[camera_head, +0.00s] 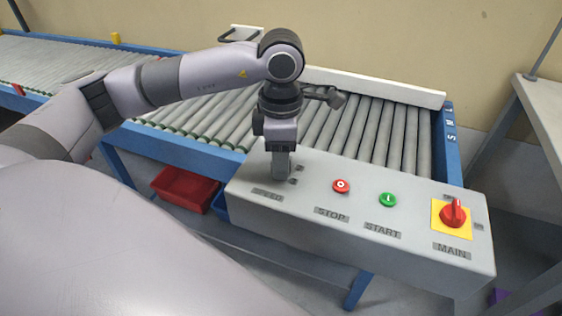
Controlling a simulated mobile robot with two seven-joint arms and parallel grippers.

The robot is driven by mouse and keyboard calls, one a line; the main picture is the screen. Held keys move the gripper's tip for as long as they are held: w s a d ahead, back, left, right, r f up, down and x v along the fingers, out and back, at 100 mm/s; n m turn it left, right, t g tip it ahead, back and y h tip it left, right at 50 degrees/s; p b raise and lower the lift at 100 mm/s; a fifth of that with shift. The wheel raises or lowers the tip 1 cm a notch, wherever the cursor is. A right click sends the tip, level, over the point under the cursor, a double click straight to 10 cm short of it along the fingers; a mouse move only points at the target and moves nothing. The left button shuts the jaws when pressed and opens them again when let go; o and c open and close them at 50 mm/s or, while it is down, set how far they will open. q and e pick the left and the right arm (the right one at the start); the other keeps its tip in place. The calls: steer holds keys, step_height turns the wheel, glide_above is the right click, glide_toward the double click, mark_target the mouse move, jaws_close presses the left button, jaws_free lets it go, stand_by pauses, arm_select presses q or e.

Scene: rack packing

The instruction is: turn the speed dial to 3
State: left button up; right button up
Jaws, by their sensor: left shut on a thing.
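The grey control box (310,215) stands at the front of the roller conveyor. My left gripper (281,172) points down over its left end, just above the label that reads as SPEED (267,195). It is shut on the speed dial, which the fingers hide almost wholly. Small scale marks (299,168) show to the right of the fingers; I cannot read the dial's setting. My right gripper is not in view.
Right of the dial are a red STOP button (341,186), a green START button (387,200) and a red MAIN switch (456,213) on a yellow plate. The roller conveyor (385,140) lies behind. A red bin (184,189) is below left. A grey table (545,110) stands at right.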

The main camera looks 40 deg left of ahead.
arm_select(q)
steer(key=shift+m, duration=0.5)
steer(key=shift+r+b, duration=0.1)
steer(key=shift+b, duration=0.2)
steer(key=o, duration=1.1)
steer(key=shift+c, duration=0.2)
steer(key=shift+r, duration=3.55)
